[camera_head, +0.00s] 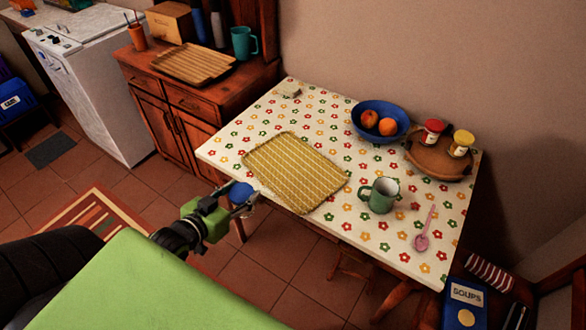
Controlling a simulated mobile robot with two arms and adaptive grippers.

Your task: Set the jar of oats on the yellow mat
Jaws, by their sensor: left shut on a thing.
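The yellow mat (295,172) lies flat and bare on the left part of the flowered table. My left gripper (238,200) is beyond the table's near left edge, to the lower left of the mat. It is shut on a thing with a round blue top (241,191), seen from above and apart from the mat. This looks like the jar of oats, but no label shows and its lower part is hidden. My right gripper is not in view.
On the table (330,235) stand a green mug (378,196) right of the mat, a blue fruit bowl (381,121), and a wooden tray (436,160) with red-lidded and yellow-lidded jars. A pink spoon (424,232) lies near the right edge. A small pale block (290,89) sits at the back.

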